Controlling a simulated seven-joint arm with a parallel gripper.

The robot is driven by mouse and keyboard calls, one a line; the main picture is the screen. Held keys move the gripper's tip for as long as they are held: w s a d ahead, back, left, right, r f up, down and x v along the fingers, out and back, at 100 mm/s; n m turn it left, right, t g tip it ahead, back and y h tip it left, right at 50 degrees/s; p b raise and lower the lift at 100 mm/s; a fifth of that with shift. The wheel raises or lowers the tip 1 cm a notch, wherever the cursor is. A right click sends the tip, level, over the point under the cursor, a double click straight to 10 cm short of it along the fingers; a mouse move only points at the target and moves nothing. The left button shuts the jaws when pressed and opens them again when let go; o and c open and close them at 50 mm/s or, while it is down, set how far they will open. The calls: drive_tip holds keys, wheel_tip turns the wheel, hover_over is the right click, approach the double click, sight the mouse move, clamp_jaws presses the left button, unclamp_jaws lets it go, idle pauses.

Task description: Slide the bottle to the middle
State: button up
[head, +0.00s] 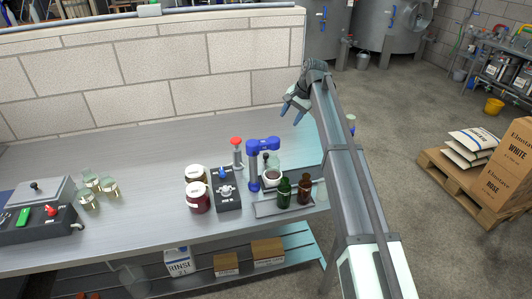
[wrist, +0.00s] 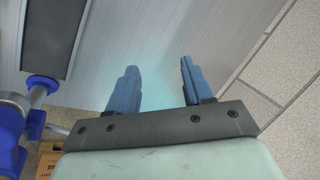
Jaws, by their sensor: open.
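A dark green bottle (head: 284,192) and a brown bottle (head: 304,190) stand upright side by side on a grey tray (head: 268,209) near the right front of the steel bench. Which of the two the task means I cannot tell. My gripper (head: 291,116) is up near the bench's back right corner, well behind and apart from both bottles. In the wrist view its blue fingers (wrist: 158,68) are spread with nothing between them. Neither bottle shows in the wrist view.
A blue stand (head: 257,163) and a red-topped device (head: 237,152) are behind the bottles. Left of them are a dark switch box (head: 227,191) and two labelled jars (head: 198,197). Bare steel bench (head: 145,180) lies between the jars and the glasses (head: 108,184).

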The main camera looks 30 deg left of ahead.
sight(266, 154)
drive_tip(key=s+a+r+h, duration=0.1)
drive_tip(key=s+a+h, duration=0.35)
drive_tip(key=s, duration=0.55)
drive_tip(key=shift+g, duration=0.3)
drive_tip(key=f, duration=1.3)
drive_tip(key=shift+w+a+f, duration=0.2)
drive_tip(key=shift+a+f, duration=0.05)
drive_tip(key=shift+f, duration=0.05)
clamp_jaws()
